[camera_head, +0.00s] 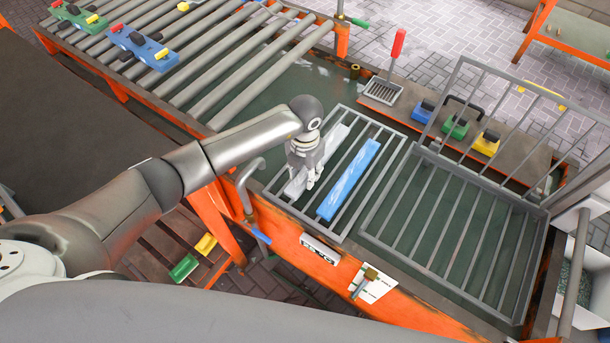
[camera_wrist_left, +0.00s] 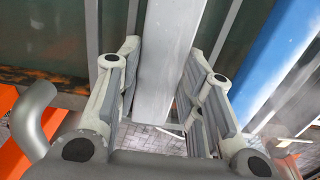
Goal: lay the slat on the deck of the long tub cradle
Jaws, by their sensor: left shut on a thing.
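A pale grey slat (camera_head: 332,143) runs beneath my left gripper (camera_head: 312,183) over the left part of a barred grey rack (camera_head: 385,124) across the green tub. In the left wrist view the grey slat (camera_wrist_left: 168,60) runs between the two fingers, and my left gripper (camera_wrist_left: 158,100) is shut on it. I cannot tell whether the slat touches the bars. A blue slat (camera_head: 348,178) lies on the same rack, just right of the grey one and parallel to it. The blue slat also shows in the left wrist view (camera_wrist_left: 265,65). My right gripper is not in view.
A wire basket with a raised gate (camera_head: 452,235) is right of the rack. Grey rollers (camera_head: 235,62) are at the upper left. A red-handled brush (camera_head: 383,90) and coloured blocks (camera_head: 455,127) sit behind. A bent grey pipe (camera_head: 245,180) stands near my left gripper.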

